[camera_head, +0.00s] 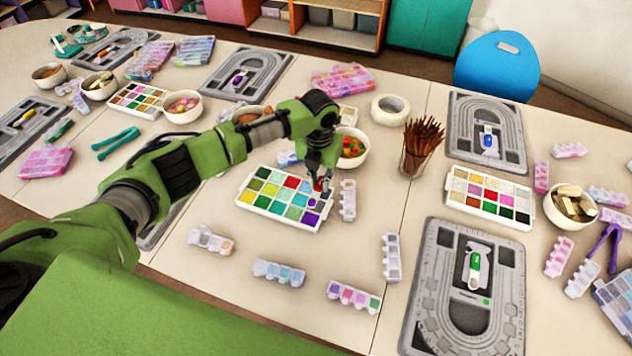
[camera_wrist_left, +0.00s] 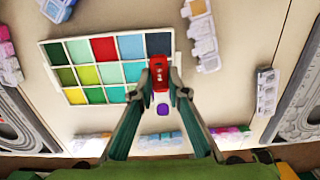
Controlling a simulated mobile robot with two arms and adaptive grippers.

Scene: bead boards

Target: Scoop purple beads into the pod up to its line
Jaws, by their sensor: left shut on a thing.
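My left gripper (camera_head: 318,172) is over the right end of a white bead tray (camera_head: 263,213) and is shut on a small red thing, likely the scoop (camera_wrist_left: 160,75). A purple patch (camera_wrist_left: 164,109) shows just below the red thing in the wrist view; I cannot tell whether it is beads in a scoop. Purple beads (camera_head: 310,219) show in the tray's near right corner compartment. Several pale strips of joined cups lie around the tray, including one in front (camera_head: 278,272) and one with coloured contents (camera_head: 353,296). Which is the task's pod, and its line, I cannot tell. My right gripper is out of view.
A bowl of coloured beads (camera_head: 352,147) stands behind the gripper, and a cup of brown sticks (camera_head: 421,147) to its right. A grey bead board (camera_head: 418,300) lies at the near right. The table's front middle has free room between strips.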

